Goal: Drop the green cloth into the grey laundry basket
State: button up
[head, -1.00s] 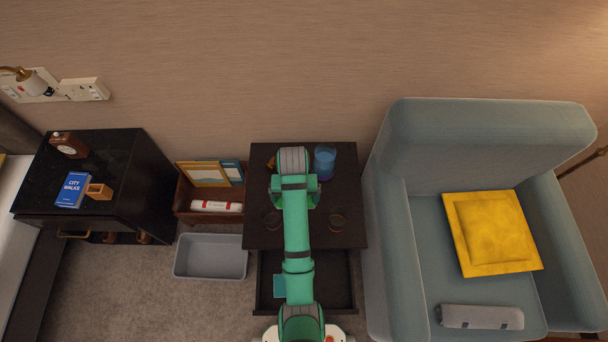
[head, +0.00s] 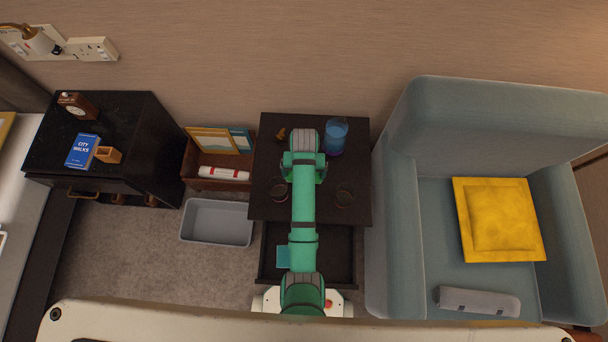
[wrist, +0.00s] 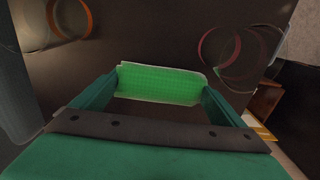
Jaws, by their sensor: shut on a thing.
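The green cloth (wrist: 160,84) is in the wrist view, spanning the space between the two fingertips of my gripper (wrist: 160,90). My gripper is shut on it. The cloth appears held above or close to the dark tabletop; the exact height is unclear. In the head view my arm covers the gripper and cloth, over the dark table (head: 350,208). The grey laundry basket (head: 217,222) stands on the carpet to the left of the table and looks empty.
Two clear glasses (head: 345,193) (head: 278,190) and a blue cup (head: 336,136) stand on the table. Its drawer (head: 335,255) is open, with a teal item (head: 283,257) inside. A wooden rack (head: 190,165) stands behind the basket; an armchair (head: 400,240) is right of the table.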

jog(key=shift+f, duration=0.6)
jog(key=shift+f, duration=0.1)
jog(key=o, duration=0.7)
notch_tip(320, 180, up, 7)
jog(key=shift+r, duration=0.1)
jog(key=r, duration=0.1)
jog(key=s+r+t, duration=0.1)
jog(key=r, duration=0.1)
jog(key=shift+a+r+t, duration=0.1)
jog(key=shift+r+t, duration=0.1)
jog(key=shift+t, duration=0.1)
jog(key=shift+w+f, duration=0.25)
jog(key=shift+f, duration=1.45)
jog(key=shift+w+f, duration=0.25)
jog(key=shift+f, duration=1.5)
jog(key=shift+w+f, duration=0.25)
jog(key=shift+f, duration=1.45)
